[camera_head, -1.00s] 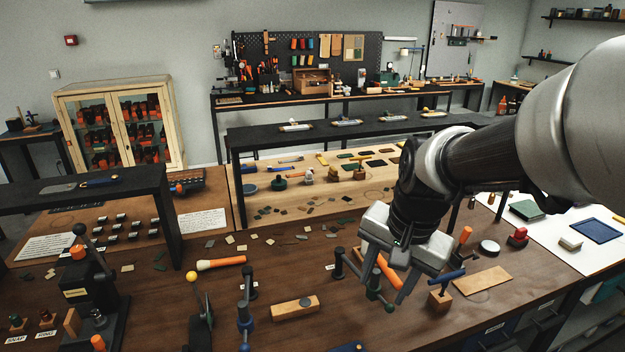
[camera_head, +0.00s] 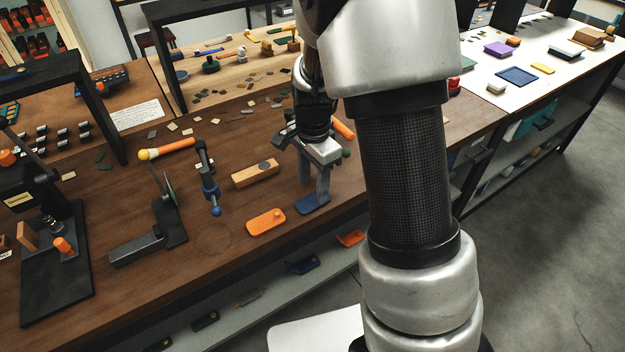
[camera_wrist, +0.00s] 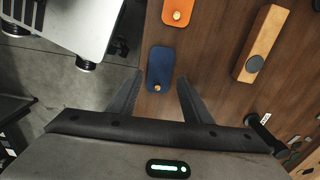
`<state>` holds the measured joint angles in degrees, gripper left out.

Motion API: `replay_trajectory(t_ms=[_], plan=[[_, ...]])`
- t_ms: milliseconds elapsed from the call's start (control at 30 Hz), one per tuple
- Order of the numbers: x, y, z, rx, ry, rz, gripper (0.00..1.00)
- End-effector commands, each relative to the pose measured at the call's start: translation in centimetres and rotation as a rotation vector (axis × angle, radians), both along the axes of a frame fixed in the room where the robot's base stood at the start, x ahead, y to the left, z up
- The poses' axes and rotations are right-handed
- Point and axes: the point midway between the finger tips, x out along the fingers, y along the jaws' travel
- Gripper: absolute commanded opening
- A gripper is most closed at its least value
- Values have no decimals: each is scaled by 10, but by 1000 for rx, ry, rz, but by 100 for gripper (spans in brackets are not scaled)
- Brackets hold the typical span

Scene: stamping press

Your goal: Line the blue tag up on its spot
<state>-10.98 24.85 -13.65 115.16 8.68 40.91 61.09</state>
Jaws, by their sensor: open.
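The blue tag (camera_head: 313,205) lies flat near the front edge of the brown bench, right of an orange tag (camera_head: 266,222). In the wrist view the blue tag (camera_wrist: 160,64) is a rounded plate with a small brass knob at its near end. My gripper (camera_head: 313,190) points down at the tag, its fingers open and empty. In the wrist view my gripper (camera_wrist: 159,78) has one fingertip on each side of the tag. I cannot tell how high the fingertips are above the bench. I cannot make out a marked spot for the blue tag.
A wooden block (camera_head: 255,174) lies behind the tags. A blue-handled clamp (camera_head: 210,180) and a faint circle on the bench (camera_head: 215,238) are to the left. A lower shelf (camera_head: 270,278) holds more tags. The bench's front edge is close to the blue tag.

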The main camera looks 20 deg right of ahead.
Motion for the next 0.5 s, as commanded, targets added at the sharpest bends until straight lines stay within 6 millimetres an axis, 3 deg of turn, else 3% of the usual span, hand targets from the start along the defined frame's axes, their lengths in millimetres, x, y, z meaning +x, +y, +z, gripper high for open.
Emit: replay_trajectory(t_ms=[33,200,233,367,500], plan=[[0,0,-15,1,1,0,45],[-1,0,-41,0,2,1,45],[0,0,-38,0,0,1,43],[0,0,-33,0,1,1,21],[0,0,-33,0,1,1,18]])
